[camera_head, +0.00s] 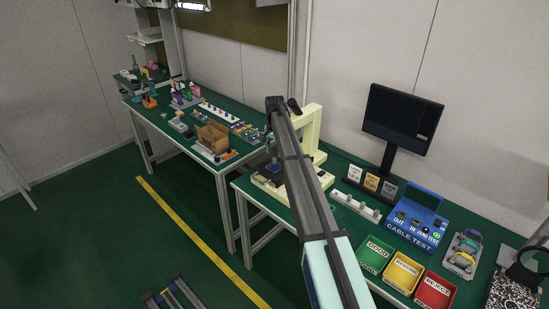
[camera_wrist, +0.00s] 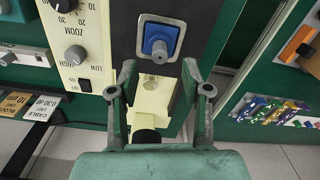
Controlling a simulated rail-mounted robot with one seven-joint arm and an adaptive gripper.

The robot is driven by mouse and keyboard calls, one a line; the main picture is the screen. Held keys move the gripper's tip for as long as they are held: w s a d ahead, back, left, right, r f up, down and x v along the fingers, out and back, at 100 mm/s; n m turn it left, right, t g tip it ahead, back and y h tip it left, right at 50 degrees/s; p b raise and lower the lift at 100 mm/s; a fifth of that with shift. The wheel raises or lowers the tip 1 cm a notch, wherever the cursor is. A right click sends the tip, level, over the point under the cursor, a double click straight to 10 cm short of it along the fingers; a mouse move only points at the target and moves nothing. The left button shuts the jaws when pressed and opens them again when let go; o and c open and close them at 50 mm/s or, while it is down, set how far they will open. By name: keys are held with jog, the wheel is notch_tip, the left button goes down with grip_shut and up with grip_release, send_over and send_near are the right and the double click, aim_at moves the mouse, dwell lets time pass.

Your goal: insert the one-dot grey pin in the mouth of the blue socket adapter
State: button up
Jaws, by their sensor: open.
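The blue socket adapter (camera_wrist: 152,32) shows in the wrist view as a blue square block with a pale rim on a dark plate. A short grey pin (camera_wrist: 160,50) stands out from the middle of the blue block and appears to sit in its mouth. Its dot marking is too small to make out, and I cannot tell how deep it sits. My gripper (camera_wrist: 159,75) is open, its two fingers apart below the pin in the picture and holding nothing. In the head view my arm covers much of this spot; a small dark blue patch shows on the cream machine's base.
The cream machine (camera_head: 313,122) with a zoom knob (camera_wrist: 75,54) stands close by my gripper. To the right are a monitor (camera_head: 402,115), green, yellow and red bins, and the blue cable tester (camera_head: 416,220). Another cluttered green bench (camera_head: 160,118) stands left, beyond a gap.

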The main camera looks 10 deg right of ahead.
aim_at(275, 158)
notch_tip(275, 158, up, 7)
dwell(0.3)
